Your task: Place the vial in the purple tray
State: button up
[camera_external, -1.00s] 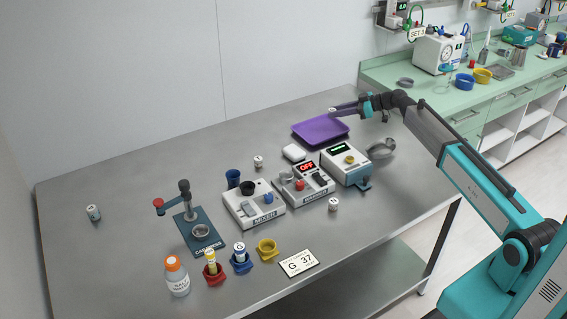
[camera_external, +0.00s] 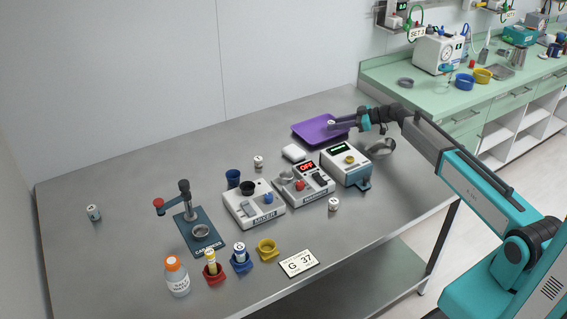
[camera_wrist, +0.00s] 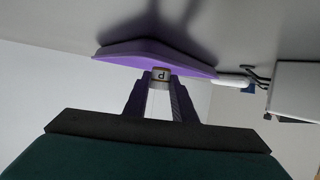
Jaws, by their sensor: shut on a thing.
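The purple tray (camera_external: 308,130) lies flat near the back right of the steel table. My gripper (camera_external: 333,124) is over the tray, low, with its fingers pointing left. In the wrist view my gripper (camera_wrist: 161,84) is shut on a small pale vial (camera_wrist: 160,73) with a dark letter on it, and the tray (camera_wrist: 120,50) is just beyond it. The vial (camera_external: 331,123) shows as a small white spot at the fingertips in the external view. I cannot tell whether the vial touches the tray floor.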

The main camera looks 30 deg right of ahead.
jog(key=shift+f, duration=0.8)
jog(key=shift+f, duration=0.15)
jog(key=o, duration=1)
jog(key=b+v, duration=0.1)
jog(key=v, duration=1.1)
jog(key=shift+b, duration=0.4)
